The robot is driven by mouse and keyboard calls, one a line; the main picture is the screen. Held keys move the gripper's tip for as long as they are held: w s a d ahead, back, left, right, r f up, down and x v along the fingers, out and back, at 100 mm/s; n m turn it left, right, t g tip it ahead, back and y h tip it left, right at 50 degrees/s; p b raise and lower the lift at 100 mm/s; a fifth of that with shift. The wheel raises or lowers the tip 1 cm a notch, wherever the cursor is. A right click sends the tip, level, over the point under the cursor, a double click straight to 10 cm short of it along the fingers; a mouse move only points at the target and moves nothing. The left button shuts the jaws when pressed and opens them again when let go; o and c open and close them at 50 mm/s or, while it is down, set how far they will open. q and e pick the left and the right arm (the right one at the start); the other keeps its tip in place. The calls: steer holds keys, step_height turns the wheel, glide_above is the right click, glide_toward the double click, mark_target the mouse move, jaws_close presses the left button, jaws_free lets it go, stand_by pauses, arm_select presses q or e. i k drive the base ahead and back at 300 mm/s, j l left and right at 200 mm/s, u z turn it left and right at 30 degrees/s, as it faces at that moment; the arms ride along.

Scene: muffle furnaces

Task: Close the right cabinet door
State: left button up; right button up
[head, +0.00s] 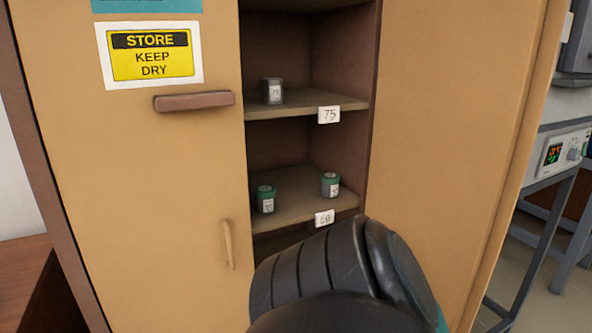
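The tan cabinet's right door (450,130) stands open to the right of the shelves, and its broad tan face shows. Its lower part runs out of the picture and is partly covered by a black, ribbed part of my arm at the bottom centre. The left door (150,210) appears shut and carries a yellow "STORE KEEP DRY" sign (151,55). No handle shows on the visible part of the right door. Neither of my grippers' fingers can be seen.
A brown bar (194,102) and pale handle (228,245) project from the left door. A metal-framed bench (552,225) stands at right.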

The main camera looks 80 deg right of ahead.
mark_target(462, 87)
steer(key=k+l+z, duration=0.2)
steer(key=k, duration=0.2)
steer(key=k+l+z, duration=0.2)
steer(key=k, duration=0.25)
steer(key=k+l+z, duration=0.35)
steer(key=k+l, duration=0.2)
steer(key=k+l+z, duration=0.15)
steer(key=l, duration=0.3)
steer(key=k+l+z, duration=0.15)
steer(key=l, duration=0.25)
steer(key=i+l+z, duration=0.1)
steer(key=l, duration=0.3)
steer(key=i+l, duration=0.1)
steer(key=l, duration=0.25)
steer(key=i+l+z, duration=0.15)
steer(key=l, duration=0.25)
steer(key=k+l, duration=0.1)
steer(key=l, duration=0.35)
steer(key=l+u, duration=0.1)
steer(key=l, duration=0.35)
steer(key=k+l, duration=0.15)
steer(key=l, duration=0.25)
steer(key=k+l+u, duration=0.1)
steer(key=l, duration=0.35)
